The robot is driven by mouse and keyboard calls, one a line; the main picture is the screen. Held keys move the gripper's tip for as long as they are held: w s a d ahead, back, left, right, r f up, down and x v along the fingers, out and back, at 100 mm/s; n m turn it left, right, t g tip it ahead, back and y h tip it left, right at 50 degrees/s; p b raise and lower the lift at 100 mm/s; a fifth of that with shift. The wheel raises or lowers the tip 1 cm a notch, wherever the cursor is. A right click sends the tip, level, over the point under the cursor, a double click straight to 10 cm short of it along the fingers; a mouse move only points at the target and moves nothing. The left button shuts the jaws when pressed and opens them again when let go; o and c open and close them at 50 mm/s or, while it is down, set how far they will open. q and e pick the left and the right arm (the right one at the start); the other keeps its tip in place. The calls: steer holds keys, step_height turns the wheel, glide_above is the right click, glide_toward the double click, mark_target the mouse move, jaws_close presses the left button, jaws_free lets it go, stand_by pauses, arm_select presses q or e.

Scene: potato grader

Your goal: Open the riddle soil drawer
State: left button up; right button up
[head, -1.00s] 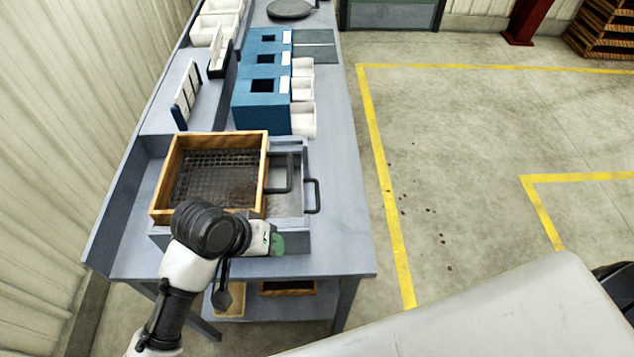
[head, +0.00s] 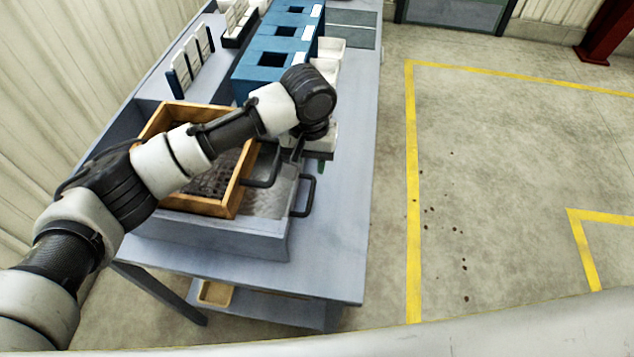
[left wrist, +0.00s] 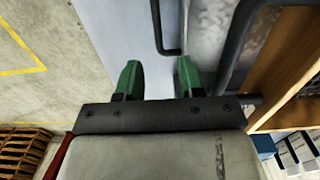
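The riddle is a wooden-framed sieve (head: 232,208) on the grey bench unit, with a dark handle (head: 262,182) on its right side. Below it, the grey soil drawer (head: 275,203) shows its speckled metal inside and a dark U-shaped handle (head: 309,196) at its right edge. My left gripper (head: 321,165) is over the bench, close to the far end of the drawer handle. In the left wrist view its green fingers (left wrist: 159,75) are apart with nothing between their tips; the drawer handle (left wrist: 158,32) lies just ahead of them. My right gripper is not in view.
Blue boxes (head: 262,75) with white trays stand farther back on the bench. The riddle's handle is close beside my left gripper in the wrist view. The bench top right of the drawer (head: 345,215) is clear, and the floor beyond is open.

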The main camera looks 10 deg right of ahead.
mark_target(312, 189)
arm_select(q)
step_height(312, 189, down, 3)
steer(key=shift+a+f, duration=0.15)
steer(key=shift+f, duration=0.05)
steer(key=f, duration=0.3)
steer(key=f+p, duration=0.1)
steer(key=f, duration=0.1)
steer(key=shift+w+d, duration=0.1)
steer(key=shift+d, duration=0.2)
steer(key=shift+f, duration=0.15)
steer(key=shift+c, duration=0.9)
steer(key=c, duration=0.5)
jaws_close()
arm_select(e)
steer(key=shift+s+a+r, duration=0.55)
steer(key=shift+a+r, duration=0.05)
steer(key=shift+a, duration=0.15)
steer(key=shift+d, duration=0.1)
